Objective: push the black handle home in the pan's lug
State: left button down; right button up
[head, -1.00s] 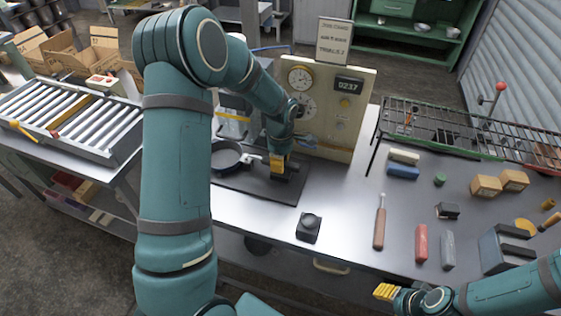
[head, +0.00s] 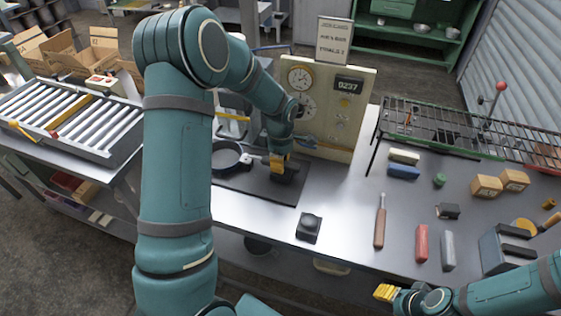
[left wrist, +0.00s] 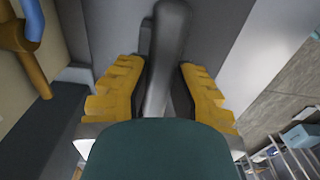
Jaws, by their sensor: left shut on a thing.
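The dark round pan (head: 230,156) lies on a dark mat in front of the gauge panel, with its light metal lug on its right side, close to my left gripper. My left gripper (head: 278,163) has its yellow fingers beside the lug. In the left wrist view, the long black handle (left wrist: 168,55) runs between the two yellow fingers, which are shut on it. The joint between handle and lug is too small and too covered to judge. My right gripper (head: 385,292) is low at the front edge of the table, away from the pan; its finger gap is unclear.
The gauge panel (head: 335,105) stands just behind the mat (head: 260,188). A black knob-topped block (head: 309,227) sits in front. A chisel-like tool (head: 380,222), coloured blocks and a wire rack (head: 480,133) lie to the right. A roller conveyor (head: 70,118) is on the left.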

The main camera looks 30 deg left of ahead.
pick_arm(q)
jog(key=shift+f+b, duration=0.6)
jog(key=shift+f, duration=0.15)
dwell(0.4)
jog(key=c, duration=0.9)
grip_release()
jog(key=shift+o, duration=0.2)
notch_tip(320, 180, up, 12)
